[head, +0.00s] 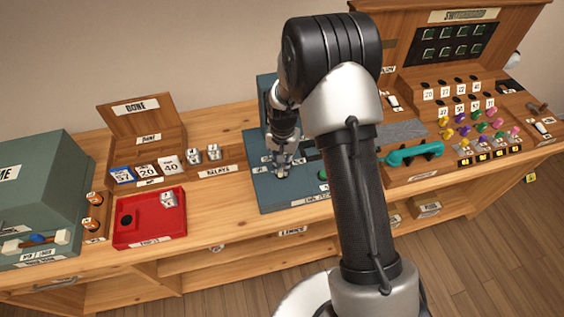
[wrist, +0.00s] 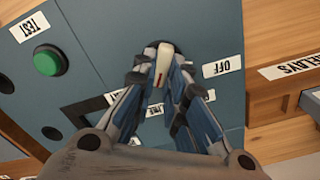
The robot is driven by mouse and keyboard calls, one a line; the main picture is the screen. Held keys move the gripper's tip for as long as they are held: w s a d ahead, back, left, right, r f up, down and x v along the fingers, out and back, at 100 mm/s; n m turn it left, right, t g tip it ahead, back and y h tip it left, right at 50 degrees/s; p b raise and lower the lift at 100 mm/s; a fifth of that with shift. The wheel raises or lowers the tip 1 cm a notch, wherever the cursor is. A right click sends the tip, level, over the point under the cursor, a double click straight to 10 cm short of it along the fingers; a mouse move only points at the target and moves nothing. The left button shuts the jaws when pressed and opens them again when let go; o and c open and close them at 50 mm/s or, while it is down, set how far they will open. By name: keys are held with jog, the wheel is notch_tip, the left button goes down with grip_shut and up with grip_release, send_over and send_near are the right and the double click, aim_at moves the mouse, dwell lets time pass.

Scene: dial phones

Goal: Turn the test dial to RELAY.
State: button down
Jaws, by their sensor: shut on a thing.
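The test dial (wrist: 162,60) is a cream knob with a red mark, on a blue-grey test panel (wrist: 110,40). It also shows in the head view as the test panel (head: 272,202) under my arm, where the dial itself is hidden. My gripper (wrist: 163,72) is shut on the dial, one finger on each side. An OFF label (wrist: 222,66) lies right of the dial in the wrist view. Other labels below and left are partly covered by my fingers, and I cannot read RELAY on them.
A green button (wrist: 47,62) with a TEST label (wrist: 29,27) sits left on the panel. In the head view, a red tray (head: 128,236) and a wooden DONE box (head: 120,153) stand left; a teal handset (head: 410,152) and switchboard stand right.

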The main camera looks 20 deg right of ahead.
jog(key=m, duration=0.7)
jog(key=shift+s+d+p, duration=0.2)
jog(key=shift+p, duration=0.2)
dwell(0.3)
jog(key=c, duration=1.6)
grip_release()
jog(key=shift+c, duration=0.2)
jog(key=shift+r, duration=0.1)
notch_tip(320, 180, up, 12)
